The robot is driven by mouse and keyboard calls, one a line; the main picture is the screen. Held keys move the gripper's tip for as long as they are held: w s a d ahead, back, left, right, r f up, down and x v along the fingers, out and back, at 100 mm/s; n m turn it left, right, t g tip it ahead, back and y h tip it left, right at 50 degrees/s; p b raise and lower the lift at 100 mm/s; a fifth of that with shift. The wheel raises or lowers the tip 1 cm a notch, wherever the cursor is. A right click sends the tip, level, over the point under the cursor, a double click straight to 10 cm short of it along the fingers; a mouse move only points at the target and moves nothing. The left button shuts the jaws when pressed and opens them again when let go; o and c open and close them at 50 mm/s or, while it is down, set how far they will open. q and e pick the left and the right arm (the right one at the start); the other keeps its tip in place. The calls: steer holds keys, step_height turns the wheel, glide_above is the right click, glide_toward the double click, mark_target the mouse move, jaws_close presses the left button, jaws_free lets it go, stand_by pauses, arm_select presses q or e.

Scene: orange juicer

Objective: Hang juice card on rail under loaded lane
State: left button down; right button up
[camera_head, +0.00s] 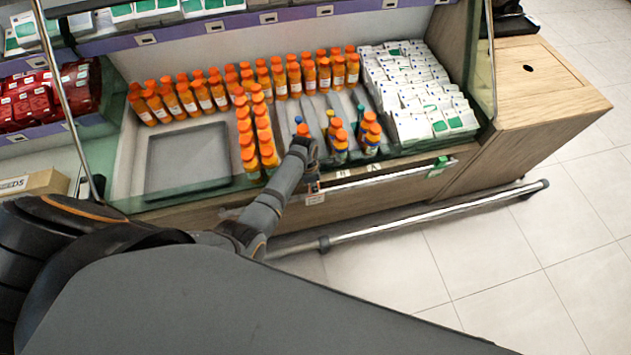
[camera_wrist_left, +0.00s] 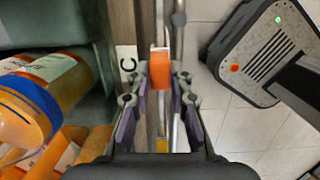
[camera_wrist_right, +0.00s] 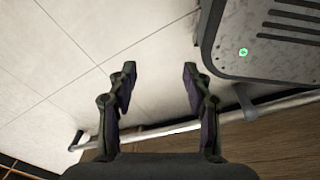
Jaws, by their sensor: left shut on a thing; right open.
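My left gripper (camera_head: 313,182) is at the front of the display case, by the left part of the pale rail (camera_head: 410,168). In the left wrist view its fingers (camera_wrist_left: 159,88) are shut on an orange card (camera_wrist_left: 160,70), seen nearly edge-on. In the head view a small white and red card (camera_head: 315,198) shows just below the gripper. Whether it touches the rail cannot be told. Orange-capped juice bottles (camera_head: 258,135) fill lanes behind the rail. My right gripper (camera_wrist_right: 157,75) is open and empty above the floor; the head view does not show it.
A green card (camera_head: 440,166) hangs at the rail's right end. A white tag (camera_wrist_left: 127,62) is beside the left fingers. Several blue-and-orange bottles (camera_head: 340,147) stand close to the arm. White cartons (camera_head: 410,95) are at right, an empty tray (camera_head: 188,160) at left. A metal bar (camera_head: 430,215) runs low in front.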

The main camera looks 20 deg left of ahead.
arm_select(q)
steer(key=c, duration=1.1)
jaws_free()
steer(key=shift+c, duration=0.2)
step_height(320, 180, up, 12)
steer(key=a, duration=0.1)
steer(key=shift+s, duration=0.45)
steer(key=shift+a+f, duration=0.1)
